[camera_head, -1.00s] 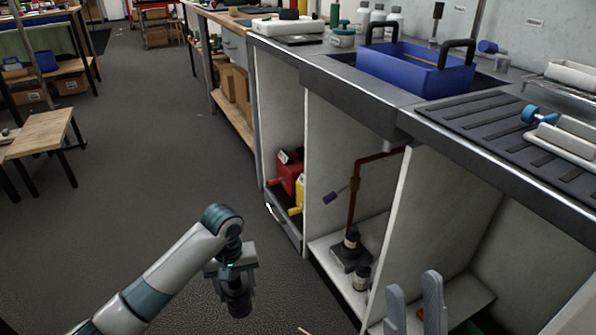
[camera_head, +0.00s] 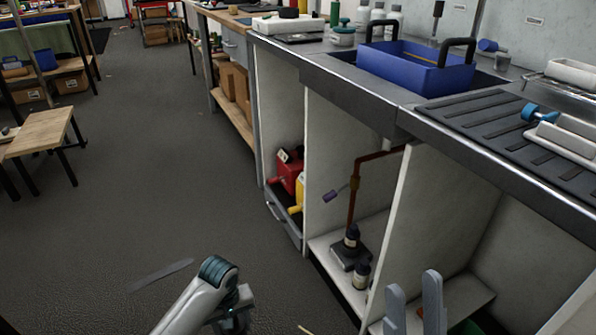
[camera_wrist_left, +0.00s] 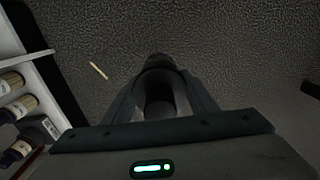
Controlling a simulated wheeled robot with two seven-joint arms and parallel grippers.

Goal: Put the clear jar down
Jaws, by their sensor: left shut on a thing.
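My left gripper (camera_wrist_left: 160,92) is shut on the clear jar (camera_wrist_left: 158,100) in the left wrist view. The jar looks dark and see-through against the floor, with its round rim toward the camera. In the head view my left wrist shows at the bottom edge; the fingertips and jar are below the picture. My right gripper (camera_head: 414,308) shows its two fingers pointing up, apart, with nothing between them, in front of the open cabinet at the lower right.
The bench (camera_head: 350,88) carries a blue tub (camera_head: 415,72) with black handles. Below it, open bays hold red and yellow containers and small dark bottles (camera_head: 362,275), with bottles also in the left wrist view (camera_wrist_left: 20,150). Bare floor (camera_head: 150,210) spreads left. A small pale stick (camera_wrist_left: 98,70) lies on the floor.

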